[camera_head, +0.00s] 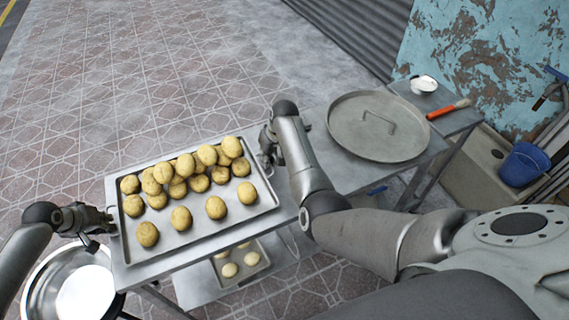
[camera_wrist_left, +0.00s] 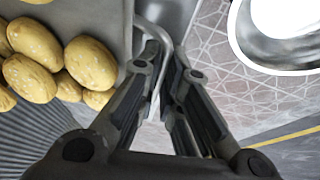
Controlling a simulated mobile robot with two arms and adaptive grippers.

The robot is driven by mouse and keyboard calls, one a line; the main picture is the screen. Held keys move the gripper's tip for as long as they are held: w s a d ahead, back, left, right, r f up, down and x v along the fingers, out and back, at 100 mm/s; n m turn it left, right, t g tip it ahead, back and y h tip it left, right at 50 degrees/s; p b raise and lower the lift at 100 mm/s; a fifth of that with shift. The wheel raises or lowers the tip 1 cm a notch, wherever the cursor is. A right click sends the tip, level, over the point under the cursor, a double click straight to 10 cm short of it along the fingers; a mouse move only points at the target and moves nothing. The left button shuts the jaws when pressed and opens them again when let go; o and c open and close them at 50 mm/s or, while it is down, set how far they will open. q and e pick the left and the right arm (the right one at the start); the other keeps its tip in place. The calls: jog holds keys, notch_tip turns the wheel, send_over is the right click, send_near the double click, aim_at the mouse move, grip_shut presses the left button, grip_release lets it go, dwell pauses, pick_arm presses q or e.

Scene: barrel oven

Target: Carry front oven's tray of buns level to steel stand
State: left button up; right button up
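The metal tray (camera_head: 185,236) of yellow-brown buns (camera_head: 216,207) appears level over the steel stand's top (camera_head: 150,268); I cannot tell whether it rests fully on it. My left gripper (camera_head: 104,221) is at the tray's left end. In the left wrist view, its fingers (camera_wrist_left: 166,55) stand a little apart, with the tray's wire handle (camera_wrist_left: 159,90) between them. Buns (camera_wrist_left: 60,65) lie left of the fingers there. My right gripper (camera_head: 265,150) is at the tray's far right edge; its fingertips are mostly hidden by the wrist.
A lower shelf (camera_head: 195,291) holds another tray with pale buns (camera_head: 229,270). A round metal lid (camera_head: 376,140), an orange-handled tool (camera_head: 448,109) and a white bowl (camera_head: 424,84) are to the right. A steel basin (camera_head: 45,285) stands lower left. Tiled floor beyond is clear.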

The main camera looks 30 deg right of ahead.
pick_arm(q)
jog(key=o, duration=0.4)
jog(key=shift+s+r, duration=0.1)
pick_arm(e)
jog(key=o, duration=0.4)
jog(key=shift+s+r, duration=0.1)
pick_arm(q)
jog(key=shift+a+r, duration=0.1)
jog(key=shift+r, duration=0.05)
jog(key=v, duration=1.1)
jog(key=shift+s+a+r, duration=0.1)
jog(key=shift+s+r, duration=0.05)
jog(key=shift+r, duration=0.1)
pick_arm(e)
jog(key=v, duration=1.2)
